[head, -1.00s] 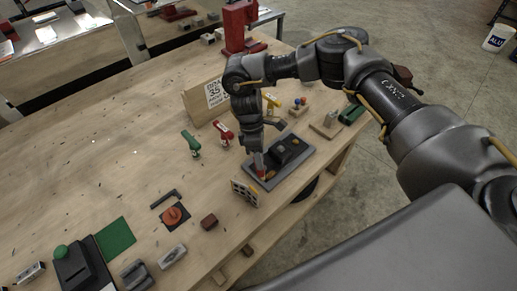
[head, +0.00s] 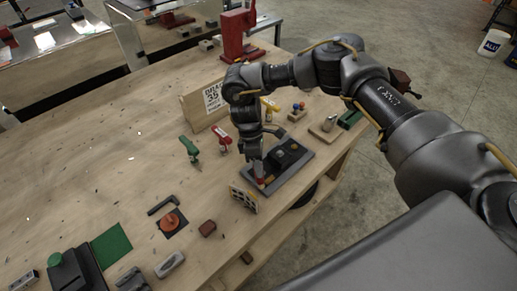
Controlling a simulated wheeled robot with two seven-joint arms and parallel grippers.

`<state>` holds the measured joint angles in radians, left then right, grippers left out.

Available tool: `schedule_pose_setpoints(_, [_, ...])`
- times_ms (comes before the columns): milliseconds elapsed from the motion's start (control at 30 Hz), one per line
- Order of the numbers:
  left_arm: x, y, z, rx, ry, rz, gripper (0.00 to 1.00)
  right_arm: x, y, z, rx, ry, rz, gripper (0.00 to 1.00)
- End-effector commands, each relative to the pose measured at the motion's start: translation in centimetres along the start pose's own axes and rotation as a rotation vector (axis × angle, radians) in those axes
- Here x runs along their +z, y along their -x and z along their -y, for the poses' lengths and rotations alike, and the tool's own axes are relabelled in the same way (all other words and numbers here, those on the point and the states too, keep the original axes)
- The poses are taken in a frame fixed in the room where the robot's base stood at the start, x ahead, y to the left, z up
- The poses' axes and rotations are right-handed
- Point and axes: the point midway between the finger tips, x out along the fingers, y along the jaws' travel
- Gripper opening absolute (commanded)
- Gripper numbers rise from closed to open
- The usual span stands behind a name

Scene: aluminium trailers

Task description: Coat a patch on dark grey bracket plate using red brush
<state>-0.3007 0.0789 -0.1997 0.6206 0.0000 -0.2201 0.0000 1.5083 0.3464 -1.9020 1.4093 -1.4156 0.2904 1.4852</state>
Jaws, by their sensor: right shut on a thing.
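The dark grey bracket plate (head: 293,172) lies flat on the wooden bench near its right edge. A raised black block (head: 287,150) stands on it, and a small orange-yellow mark shows next to the block. My right gripper (head: 258,172) points down over the plate's left part and is shut on the red brush (head: 260,182). Only a little red of the brush shows below the fingers. Whether its tip touches the plate cannot be told. My left gripper is not in view.
A perforated block (head: 243,199) stands just left of the plate. Green (head: 189,147) and red (head: 222,138) clamp-like tools and a wooden sign (head: 205,106) stand behind. An orange knob (head: 170,221) and a brown block (head: 207,228) lie in front. The bench's left middle is mostly clear.

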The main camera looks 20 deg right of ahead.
Motion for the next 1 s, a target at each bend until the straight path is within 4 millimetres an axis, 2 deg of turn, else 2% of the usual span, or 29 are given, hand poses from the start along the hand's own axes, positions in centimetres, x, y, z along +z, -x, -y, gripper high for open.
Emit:
schedule_pose_setpoints(100, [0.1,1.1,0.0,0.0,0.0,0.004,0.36,-0.2,0.9,0.5,0.0,0.002,-0.001,0.02])
schedule_pose_setpoints(167, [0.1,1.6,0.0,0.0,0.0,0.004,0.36,0.0,2.6,0.9,0.004,0.004,-0.002,0.02])
schedule_pose_setpoints(700, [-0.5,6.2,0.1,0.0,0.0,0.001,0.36,0.5,7.0,2.4,0.003,0.011,0.002,0.02])
schedule_pose_setpoints(833, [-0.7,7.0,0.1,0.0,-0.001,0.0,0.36,0.6,7.7,2.7,0.003,0.011,0.003,0.02])
schedule_pose_setpoints(1000, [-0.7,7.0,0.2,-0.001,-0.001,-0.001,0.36,0.6,7.8,2.7,0.003,0.012,0.003,0.02])
